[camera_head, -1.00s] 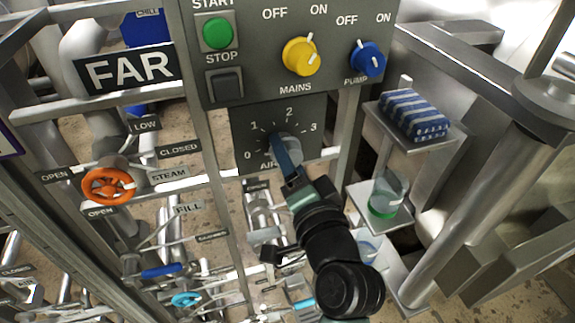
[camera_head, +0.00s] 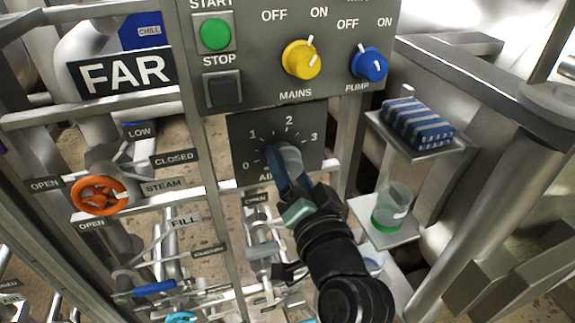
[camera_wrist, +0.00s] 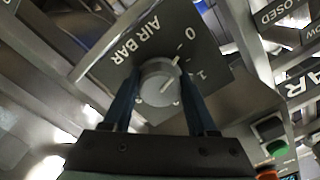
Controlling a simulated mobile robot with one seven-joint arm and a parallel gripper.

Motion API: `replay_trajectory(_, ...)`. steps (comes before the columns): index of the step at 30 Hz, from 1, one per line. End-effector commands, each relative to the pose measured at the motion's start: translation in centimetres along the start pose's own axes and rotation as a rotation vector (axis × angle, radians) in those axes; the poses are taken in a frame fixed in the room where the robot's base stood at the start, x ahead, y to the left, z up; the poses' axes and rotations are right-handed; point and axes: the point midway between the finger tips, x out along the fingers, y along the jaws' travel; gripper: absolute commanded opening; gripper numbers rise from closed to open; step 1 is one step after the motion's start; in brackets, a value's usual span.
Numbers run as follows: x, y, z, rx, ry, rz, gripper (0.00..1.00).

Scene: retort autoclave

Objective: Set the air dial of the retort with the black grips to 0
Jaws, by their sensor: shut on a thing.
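The air dial is a round grey knob (camera_head: 288,158) on a dark plate (camera_head: 240,135) marked "AIR BAR", with a scale from 0 to 3. In the wrist view the knob (camera_wrist: 158,82) sits between my two blue fingers, and its pale pointer line slants towards the 0 and 1 end of the scale, nearer 0. My gripper (camera_head: 287,170) is shut on the knob from below; it also shows in the wrist view (camera_wrist: 160,98). My fingers hide part of the scale in the head view. No black grips can be made out.
Above are a yellow MAINS knob (camera_head: 301,60), a blue PUMP knob (camera_head: 368,64), a green START button (camera_head: 215,34) and a dark STOP button (camera_head: 222,91). A FAR sign (camera_head: 122,73) and orange STEAM wheel (camera_head: 99,195) are left. Shelves right hold a striped cloth (camera_head: 417,122) and beaker (camera_head: 391,208).

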Motion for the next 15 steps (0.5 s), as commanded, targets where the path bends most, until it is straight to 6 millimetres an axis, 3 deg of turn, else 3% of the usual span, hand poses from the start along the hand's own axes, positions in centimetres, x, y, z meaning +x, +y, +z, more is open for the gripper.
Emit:
replay_trajectory(2, 0.0, 0.09, 0.12, -0.003, -0.003, 0.003, 0.02)
replay_trajectory(3, 0.0, 0.1, 0.12, -0.003, -0.003, 0.003, 0.65)
replay_trajectory(6, 0.0, 0.08, 0.1, -0.002, -0.002, 0.002, 0.83)
replay_trajectory(7, 0.0, 0.07, 0.1, -0.002, -0.002, 0.002, 0.88)
replay_trajectory(15, -0.03, 0.04, 0.04, -0.001, -0.001, 0.001, 0.88)
